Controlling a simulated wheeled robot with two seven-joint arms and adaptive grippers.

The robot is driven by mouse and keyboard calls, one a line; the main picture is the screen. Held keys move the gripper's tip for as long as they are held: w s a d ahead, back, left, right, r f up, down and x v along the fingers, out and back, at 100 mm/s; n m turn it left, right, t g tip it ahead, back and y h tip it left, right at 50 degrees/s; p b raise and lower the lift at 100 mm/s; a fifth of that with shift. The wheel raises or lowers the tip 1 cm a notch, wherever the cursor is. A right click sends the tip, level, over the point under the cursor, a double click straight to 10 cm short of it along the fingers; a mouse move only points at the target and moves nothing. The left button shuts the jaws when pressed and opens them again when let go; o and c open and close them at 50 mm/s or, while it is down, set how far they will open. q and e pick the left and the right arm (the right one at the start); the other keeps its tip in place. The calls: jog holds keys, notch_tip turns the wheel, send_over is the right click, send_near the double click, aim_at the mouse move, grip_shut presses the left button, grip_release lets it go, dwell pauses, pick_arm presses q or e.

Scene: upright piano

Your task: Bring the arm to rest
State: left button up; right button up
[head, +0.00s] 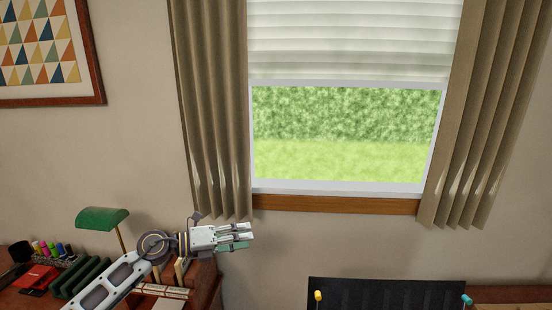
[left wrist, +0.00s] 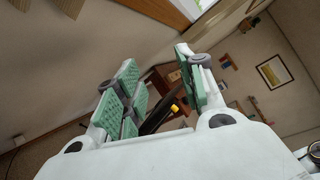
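My left arm (head: 118,280) reaches in from the lower left in the head view. Its gripper (head: 236,237) points right, in the air in front of the wall and below the left curtain. In the left wrist view the green-padded fingers of my left gripper (left wrist: 157,66) stand wide apart with nothing between them. The gripper is open and empty. My right arm and gripper are not in view.
A desk at the lower left bears a green lamp (head: 102,219), a red stapler-like thing (head: 37,277) and books (head: 163,291), close to my left arm. A dark ribbed panel (head: 385,293) with yellow and teal knobs stands at the bottom. The window (head: 348,135) is behind.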

pick_arm(q)
jog(key=a+r+n+t+y, duration=0.35)
jog(key=n+t+y, duration=0.25)
jog(key=n+t, duration=0.95)
jog(key=s+a+f+n+g+y, duration=0.3)
jog(key=a+f+n+g+y, duration=0.15)
jog(key=f+n, duration=0.3)
jog(key=s+a+f+n+g+y, duration=0.3)
jog(key=a+f+n+y, duration=0.25)
jog(key=f+n, duration=0.2)
jog(key=s+f+n+g, duration=0.1)
jog(key=s+f+g, duration=0.3)
jog(key=s, duration=0.4)
jog(key=s+d+f+n+g+h, duration=0.1)
jog(key=s+f+n+g, duration=0.15)
jog(key=s+f, duration=0.35)
jog(key=s+f+n+g, duration=0.1)
jog(key=s+f+g, duration=0.3)
jog(key=s, duration=0.5)
notch_tip(320, 180, down, 33)
jog(key=s+g, duration=0.2)
jog(key=s+a+f, duration=0.2)
jog(key=s+f, duration=0.7)
jog(key=s, duration=0.2)
jog(key=s+a+f+g, duration=0.1)
jog(key=s+f, duration=0.9)
jog(key=s, duration=0.1)
jog(key=shift+s+a+f+m, duration=0.15)
jog(key=shift+s+a+m, duration=0.15)
jog(key=shift+a, duration=0.1)
